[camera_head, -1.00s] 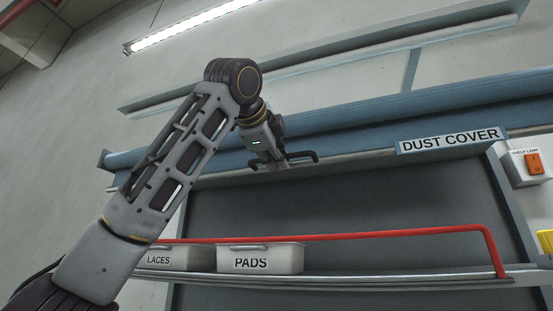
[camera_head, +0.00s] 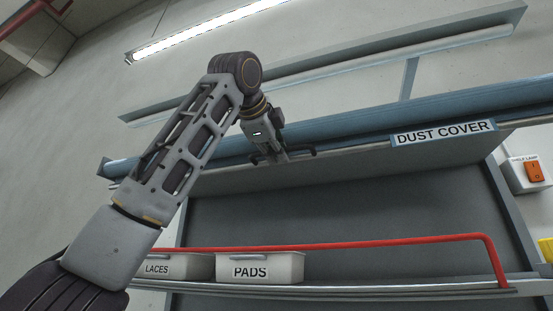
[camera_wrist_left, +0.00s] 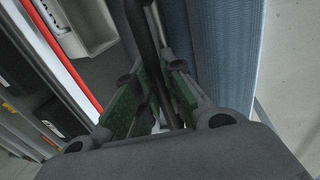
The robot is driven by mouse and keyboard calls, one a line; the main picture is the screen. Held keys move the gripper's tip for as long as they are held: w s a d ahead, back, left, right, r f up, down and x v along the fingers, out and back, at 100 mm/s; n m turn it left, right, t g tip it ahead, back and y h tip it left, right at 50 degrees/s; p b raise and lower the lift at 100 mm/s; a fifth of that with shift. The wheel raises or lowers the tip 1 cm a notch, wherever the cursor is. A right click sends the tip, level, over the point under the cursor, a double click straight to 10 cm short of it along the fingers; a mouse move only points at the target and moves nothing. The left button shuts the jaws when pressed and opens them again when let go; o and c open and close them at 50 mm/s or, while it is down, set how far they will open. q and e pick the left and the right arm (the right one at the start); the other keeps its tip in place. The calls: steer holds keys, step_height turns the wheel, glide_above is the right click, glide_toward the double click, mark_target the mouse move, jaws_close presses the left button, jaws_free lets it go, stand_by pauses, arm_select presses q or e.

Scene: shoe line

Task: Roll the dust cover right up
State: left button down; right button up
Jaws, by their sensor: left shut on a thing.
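The blue dust cover (camera_head: 350,120) is a long roll along the top of the unit, with a pale front rail carrying a DUST COVER label (camera_head: 443,133). A dark handle (camera_head: 308,151) sits on the rail. My left gripper (camera_head: 281,157) is shut on this handle, its arm reaching up from the lower left. In the left wrist view, the dark handle bar (camera_wrist_left: 143,40) runs between the green-padded fingers (camera_wrist_left: 154,105), beside the blue fabric (camera_wrist_left: 224,50). The fingers partly hide the handle. My right gripper is out of view.
Below are a shelf with a red rail (camera_head: 380,241), a LACES bin (camera_head: 180,267) and a PADS bin (camera_head: 260,267). A box with an orange switch (camera_head: 533,172) is at the right. A lit tube lamp (camera_head: 200,32) hangs above. The recess behind the red rail is dark and open.

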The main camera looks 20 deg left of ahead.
arm_select(q)
steer(key=shift+s+a+r, duration=0.1)
steer(key=shift+s+r, duration=0.05)
steer(key=shift+r, duration=0.5)
steer(key=c, duration=1.5)
jaws_free()
steer(key=shift+f, duration=0.1)
steer(key=v, duration=1.2)
steer(key=shift+f, duration=0.15)
